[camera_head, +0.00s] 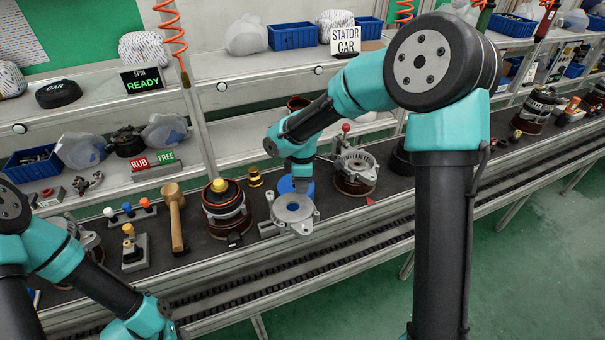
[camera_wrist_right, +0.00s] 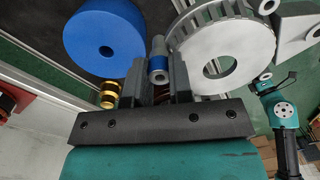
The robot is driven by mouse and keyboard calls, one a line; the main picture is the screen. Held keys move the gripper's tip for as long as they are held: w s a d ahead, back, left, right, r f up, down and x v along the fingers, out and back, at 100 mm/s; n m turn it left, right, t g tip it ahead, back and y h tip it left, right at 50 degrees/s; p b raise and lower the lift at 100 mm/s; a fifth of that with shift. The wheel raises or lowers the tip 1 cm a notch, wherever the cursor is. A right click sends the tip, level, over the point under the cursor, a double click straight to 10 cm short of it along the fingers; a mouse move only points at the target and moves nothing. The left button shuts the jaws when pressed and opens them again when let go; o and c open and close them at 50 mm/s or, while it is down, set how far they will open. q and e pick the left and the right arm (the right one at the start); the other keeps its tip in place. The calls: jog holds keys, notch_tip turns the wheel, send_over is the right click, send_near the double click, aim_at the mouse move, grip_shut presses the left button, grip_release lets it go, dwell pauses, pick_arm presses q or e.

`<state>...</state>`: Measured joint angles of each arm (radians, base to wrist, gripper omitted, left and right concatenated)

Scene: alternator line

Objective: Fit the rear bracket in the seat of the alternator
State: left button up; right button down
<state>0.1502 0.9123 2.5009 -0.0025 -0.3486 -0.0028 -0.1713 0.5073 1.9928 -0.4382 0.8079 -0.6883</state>
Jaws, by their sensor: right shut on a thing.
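My right gripper (camera_head: 303,187) is shut on the rear bracket (camera_head: 293,212), a grey metal ring with a central hole and side lugs. In the right wrist view the jaws (camera_wrist_right: 156,82) close around a grey lug with a blue band, and the bracket's ring (camera_wrist_right: 222,58) shows beside it. The bracket is over the dark bench, in front of a blue disc (camera_head: 287,184). An alternator (camera_head: 226,208) with a yellow top stands left of it, and another (camera_head: 354,172) with a grey ribbed top stands right. I cannot tell which has the seat. My left gripper is out of view.
A mallet (camera_head: 176,217) lies left of the yellow-topped alternator, with a black-and-yellow fixture (camera_head: 134,250) beyond it. A brass part (camera_head: 254,177) stands near the blue disc, which also shows in the wrist view (camera_wrist_right: 104,38). A conveyor (camera_head: 265,275) runs along the bench front.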

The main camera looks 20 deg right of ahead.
jog(key=shift+s+a, duration=0.15)
jog(key=shift+s, duration=0.25)
dwell(0.3)
